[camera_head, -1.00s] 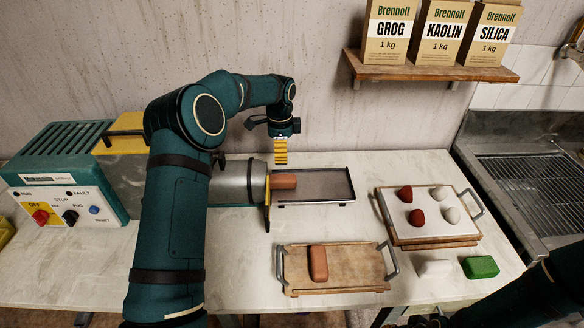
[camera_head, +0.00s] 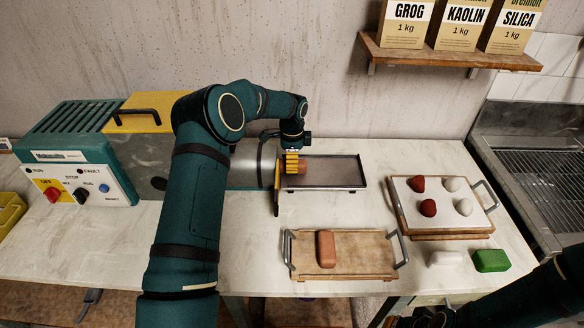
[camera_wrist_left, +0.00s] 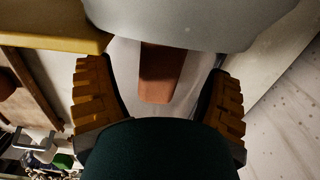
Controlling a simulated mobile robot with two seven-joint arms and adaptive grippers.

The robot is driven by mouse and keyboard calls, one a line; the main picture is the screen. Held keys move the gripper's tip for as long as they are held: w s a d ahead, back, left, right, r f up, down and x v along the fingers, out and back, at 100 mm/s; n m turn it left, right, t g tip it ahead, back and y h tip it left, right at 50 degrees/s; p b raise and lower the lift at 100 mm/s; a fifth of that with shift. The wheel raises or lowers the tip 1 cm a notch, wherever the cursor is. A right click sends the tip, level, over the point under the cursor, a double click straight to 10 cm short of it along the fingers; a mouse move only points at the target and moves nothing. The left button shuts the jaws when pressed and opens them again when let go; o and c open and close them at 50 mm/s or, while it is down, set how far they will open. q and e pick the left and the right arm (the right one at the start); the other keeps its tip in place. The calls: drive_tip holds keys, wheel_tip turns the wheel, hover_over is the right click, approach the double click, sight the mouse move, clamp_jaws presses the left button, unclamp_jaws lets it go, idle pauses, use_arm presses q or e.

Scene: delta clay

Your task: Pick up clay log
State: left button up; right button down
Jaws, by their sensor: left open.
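A reddish-brown clay log (camera_head: 303,167) sticks out of the extruder's outlet over the dark metal tray (camera_head: 335,172), mostly covered by my left gripper in the head view. My left gripper (camera_head: 293,163) points down over it, with yellow ribbed fingers. In the left wrist view the clay log (camera_wrist_left: 161,78) lies between the two spread fingers of the open left gripper (camera_wrist_left: 160,100), with a gap on each side. A second clay log (camera_head: 326,249) lies on the wooden tray (camera_head: 365,255). My right gripper (camera_head: 432,319) shows only dimly at the bottom edge.
The extruder's grey barrel (camera_head: 245,170) and yellow end plate (camera_head: 277,190) stand close to my left gripper. A board (camera_head: 447,212) with red and pale clay balls is at right. A white block (camera_head: 445,259) and green block (camera_head: 491,260) lie in front, and a sink (camera_head: 530,160) beyond.

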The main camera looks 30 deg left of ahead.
use_arm(q)
wheel_tip(320, 180, down, 3)
drive_tip(key=shift+f, duration=0.15)
clamp_jaws()
